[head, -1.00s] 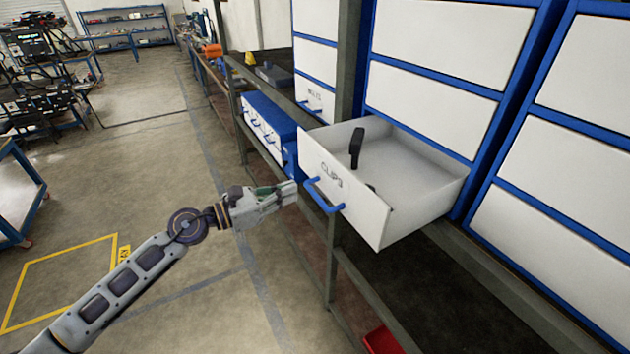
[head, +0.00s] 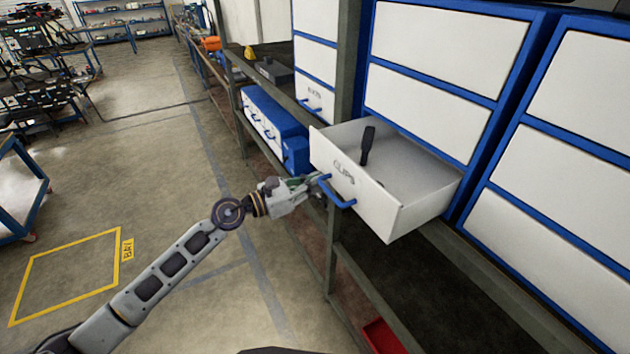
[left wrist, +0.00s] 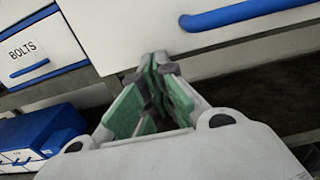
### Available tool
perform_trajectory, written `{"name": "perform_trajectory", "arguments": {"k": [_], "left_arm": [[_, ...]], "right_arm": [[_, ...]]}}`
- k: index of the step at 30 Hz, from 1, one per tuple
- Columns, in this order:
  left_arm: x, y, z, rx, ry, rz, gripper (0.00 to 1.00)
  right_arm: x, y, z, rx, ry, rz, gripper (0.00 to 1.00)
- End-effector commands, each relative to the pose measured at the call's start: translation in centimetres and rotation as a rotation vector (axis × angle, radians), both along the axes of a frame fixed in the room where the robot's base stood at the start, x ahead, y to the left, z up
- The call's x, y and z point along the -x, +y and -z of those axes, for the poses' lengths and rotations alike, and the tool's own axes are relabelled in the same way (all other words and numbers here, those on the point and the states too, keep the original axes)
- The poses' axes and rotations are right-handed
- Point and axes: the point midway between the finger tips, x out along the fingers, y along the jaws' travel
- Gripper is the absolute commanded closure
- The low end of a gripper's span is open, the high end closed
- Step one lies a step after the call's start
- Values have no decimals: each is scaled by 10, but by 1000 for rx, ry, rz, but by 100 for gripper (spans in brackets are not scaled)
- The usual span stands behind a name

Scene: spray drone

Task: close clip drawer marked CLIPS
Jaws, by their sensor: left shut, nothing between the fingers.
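The drawer marked CLIPS (head: 372,200) is pulled out of the cabinet, with a white front and a blue bar handle (head: 338,193). A dark tool-like object (head: 367,146) stands inside it, and another dark item lies partly hidden behind the front. My left gripper (head: 318,183) is shut and empty at the left part of the drawer front, beside the handle. In the left wrist view the shut fingertips (left wrist: 158,62) are at the lower edge of the white front, left of and below the blue handle (left wrist: 250,12). I cannot tell whether they touch it. My right gripper is not in view.
A drawer marked BOLTS (left wrist: 28,52) is closed to the left, and a blue small-drawer box (head: 272,125) stands on the bench below it. Closed white drawers (head: 445,45) surround the open one. A red bin (head: 382,336) sits low.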

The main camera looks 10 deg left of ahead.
Motion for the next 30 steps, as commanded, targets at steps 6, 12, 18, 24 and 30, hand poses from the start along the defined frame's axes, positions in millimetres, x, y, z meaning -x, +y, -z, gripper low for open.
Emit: {"name": "perform_trajectory", "arguments": {"k": [6, 12, 18, 24, 30], "left_arm": [[-2, -2, 0, -1, 0, 0, 100], [-2, -2, 0, -1, -1, 0, 100], [-5, -6, 0, 0, 0, -1, 100], [-16, -20, -2, 3, 0, -1, 100], [-29, -38, -2, 1, 0, -1, 100]], "right_arm": [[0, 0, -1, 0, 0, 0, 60], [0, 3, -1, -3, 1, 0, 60], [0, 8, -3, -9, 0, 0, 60], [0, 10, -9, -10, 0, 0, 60], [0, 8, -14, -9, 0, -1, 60]]}}
